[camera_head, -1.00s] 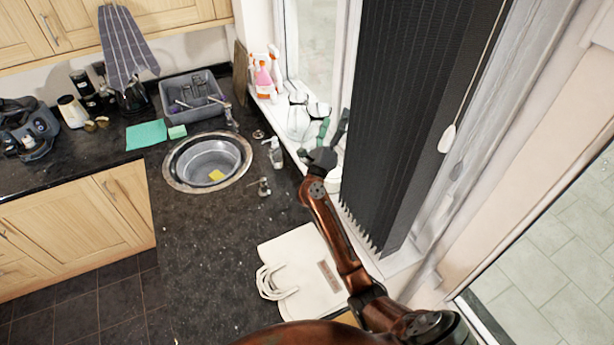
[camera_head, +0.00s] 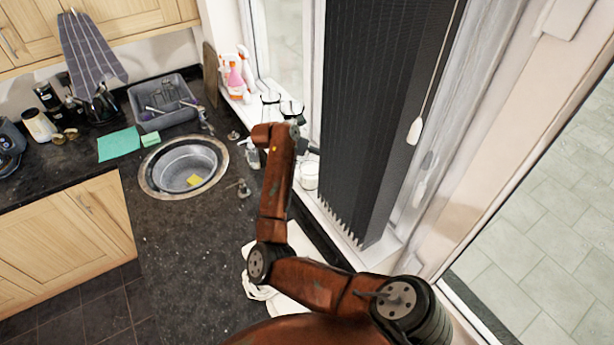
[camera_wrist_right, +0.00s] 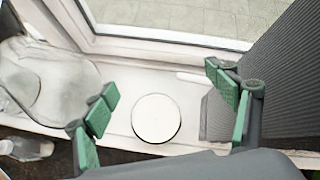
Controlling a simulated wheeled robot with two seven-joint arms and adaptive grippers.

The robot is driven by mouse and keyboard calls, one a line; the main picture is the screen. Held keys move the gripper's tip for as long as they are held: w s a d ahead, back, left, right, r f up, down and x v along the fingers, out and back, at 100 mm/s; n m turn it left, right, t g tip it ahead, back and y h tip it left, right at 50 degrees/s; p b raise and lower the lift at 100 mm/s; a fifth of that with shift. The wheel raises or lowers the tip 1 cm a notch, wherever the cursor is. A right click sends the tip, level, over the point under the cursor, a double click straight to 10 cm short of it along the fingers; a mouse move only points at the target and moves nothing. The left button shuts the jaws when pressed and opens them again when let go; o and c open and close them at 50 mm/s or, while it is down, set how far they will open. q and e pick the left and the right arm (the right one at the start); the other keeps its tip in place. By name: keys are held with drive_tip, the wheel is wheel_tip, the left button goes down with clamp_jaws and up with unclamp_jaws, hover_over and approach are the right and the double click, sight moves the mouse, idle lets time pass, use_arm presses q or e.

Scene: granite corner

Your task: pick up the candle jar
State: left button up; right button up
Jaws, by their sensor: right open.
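The candle jar (camera_head: 309,175) is a white round jar on the window sill, to the right of my right arm in the head view. In the right wrist view its flat, pale round top (camera_wrist_right: 156,118) shows from above. My right gripper (camera_wrist_right: 164,92) is open, with its green fingers apart, one on each side of the jar in that picture. Nothing is between the fingers' pads that I can see as held. In the head view my arm hides most of this gripper. My left gripper is not in view.
A dark vertical blind (camera_head: 375,120) hangs right of the jar. A clear, rounded object (camera_wrist_right: 48,78) lies on the sill to the left. Spray bottles (camera_head: 236,76) stand farther back. The sink (camera_head: 184,166) and a soap bottle (camera_head: 252,155) are left of my arm.

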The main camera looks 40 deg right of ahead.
sight(310, 169)
drive_tip(key=a+y, duration=0.1)
drive_tip(key=a+f+m+y, duration=0.1)
drive_tip(key=a, duration=0.1)
drive_tip(key=a+f+m+y, duration=0.1)
drive_tip(key=a, duration=0.1)
drive_tip(key=shift+w+a+f, duration=0.2)
drive_tip(key=shift+w+a, duration=0.05)
drive_tip(key=shift+w, duration=0.15)
drive_tip(key=shift+f+t+y, duration=0.25)
drive_tip(key=shift+t+y, duration=0.05)
drive_tip(key=shift+y, duration=0.1)
drive_tip(key=p+x, duration=0.1)
drive_tip(key=x, duration=0.1)
drive_tip(key=p+x, duration=0.1)
drive_tip(key=x, duration=0.1)
drive_tip(key=p+x, duration=0.1)
drive_tip(key=x, duration=0.1)
drive_tip(key=shift+s, duration=0.4)
drive_tip(key=shift+w+d+f, duration=0.1)
drive_tip(key=shift+d+f, duration=0.1)
drive_tip(key=shift+f, duration=0.4)
drive_tip(key=shift+r, duration=0.1)
drive_tip(key=c, duration=1.6)
